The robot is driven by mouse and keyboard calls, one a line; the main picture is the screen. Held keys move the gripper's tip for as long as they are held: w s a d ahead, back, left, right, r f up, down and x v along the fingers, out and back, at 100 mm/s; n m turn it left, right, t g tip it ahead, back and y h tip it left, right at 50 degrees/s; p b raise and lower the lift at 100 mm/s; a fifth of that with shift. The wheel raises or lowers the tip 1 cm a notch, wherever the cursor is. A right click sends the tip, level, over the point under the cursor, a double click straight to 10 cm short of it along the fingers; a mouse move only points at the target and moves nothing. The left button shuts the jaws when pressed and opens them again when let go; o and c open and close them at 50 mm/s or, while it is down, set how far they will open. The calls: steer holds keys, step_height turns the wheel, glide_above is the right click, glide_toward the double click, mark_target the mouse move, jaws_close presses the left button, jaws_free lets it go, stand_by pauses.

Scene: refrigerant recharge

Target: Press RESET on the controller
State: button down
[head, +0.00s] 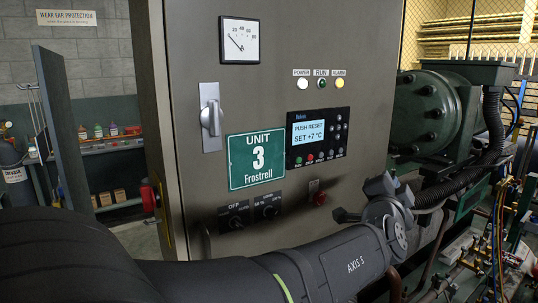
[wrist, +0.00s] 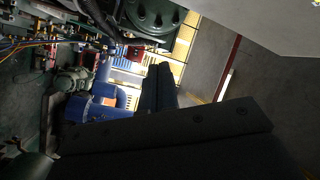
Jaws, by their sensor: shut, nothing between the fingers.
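The controller (head: 318,138) is a black panel on the grey cabinet door. Its lit display (head: 308,132) reads "PUSH RESET" and "SET +7 °C". A row of small coloured buttons (head: 318,156) runs under the display, with round dark keys at its right; their labels are too small to read. My gripper (head: 380,186) is right of and below the controller, apart from it, partly hidden by my wrist. In the wrist view my gripper's dark fingers (wrist: 158,88) show shut and empty; the controller does not show there.
The cabinet door (head: 250,100) carries a gauge (head: 240,40), a handle (head: 210,117), a green "UNIT 3" sign (head: 257,159), knobs (head: 250,211) and a lit yellow ALARM lamp (head: 339,83). A green compressor (head: 432,110) and black hose (head: 475,165) stand close at right.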

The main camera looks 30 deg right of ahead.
mark_target(321, 155)
steer(key=w+a+r+n+t+y, duration=0.2)
steer(key=w+a+n+t, duration=0.3)
steer(key=n, duration=0.2)
steer(key=shift+a+r+y, duration=0.2)
steer(key=shift+a+y, duration=0.15)
steer(key=shift+y, duration=0.05)
steer(key=w, duration=0.8)
steer(key=shift+w, duration=0.35)
stand_by(1.5)
steer(key=shift+w, duration=0.4)
steer(key=shift+w, duration=0.35)
stand_by(0.5)
steer(key=shift+s, duration=0.8)
